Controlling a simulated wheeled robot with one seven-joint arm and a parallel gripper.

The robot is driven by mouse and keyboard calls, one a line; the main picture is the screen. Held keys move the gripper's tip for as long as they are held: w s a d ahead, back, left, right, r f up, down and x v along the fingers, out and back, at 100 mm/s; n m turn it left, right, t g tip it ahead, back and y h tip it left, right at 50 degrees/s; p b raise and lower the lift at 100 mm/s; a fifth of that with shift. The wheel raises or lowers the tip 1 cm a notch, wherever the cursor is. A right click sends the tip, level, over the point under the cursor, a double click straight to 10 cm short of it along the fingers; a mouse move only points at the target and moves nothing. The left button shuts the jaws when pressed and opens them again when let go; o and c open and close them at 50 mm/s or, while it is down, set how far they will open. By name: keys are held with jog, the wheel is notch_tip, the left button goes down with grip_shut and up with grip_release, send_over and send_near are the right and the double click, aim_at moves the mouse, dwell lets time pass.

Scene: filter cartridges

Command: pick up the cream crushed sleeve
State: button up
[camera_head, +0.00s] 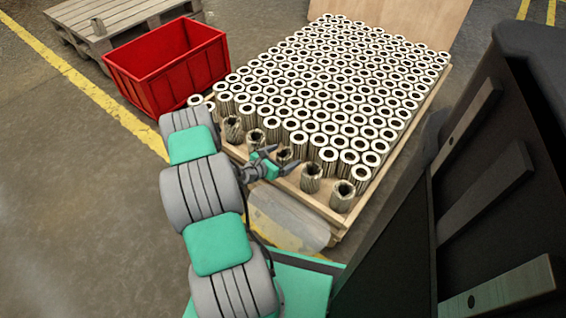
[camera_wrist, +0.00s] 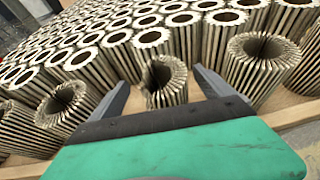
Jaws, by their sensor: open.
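The cream crushed sleeve (camera_wrist: 170,95) is a short pleated cartridge with a dented, uneven rim, in the middle of the wrist view. In the head view it (camera_head: 285,154) stands in the loose front row on the pallet, partly hidden by my gripper. My gripper (camera_head: 283,160) is open. In the wrist view its two fingers (camera_wrist: 160,78) lie left and right of the sleeve, with a gap showing on each side. I cannot tell how deep the fingers reach.
Several loose pleated cartridges flank it, one at left (camera_wrist: 68,108) and one at right (camera_wrist: 262,68). Dense rows of white-topped cartridges (camera_head: 330,85) stand behind. A red crate (camera_head: 165,75) is at the upper left, beside the wooden pallet (camera_head: 325,212). A dark structure fills the right.

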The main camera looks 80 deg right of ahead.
jog(key=shift+c, duration=0.2)
jog(key=c, duration=1.4)
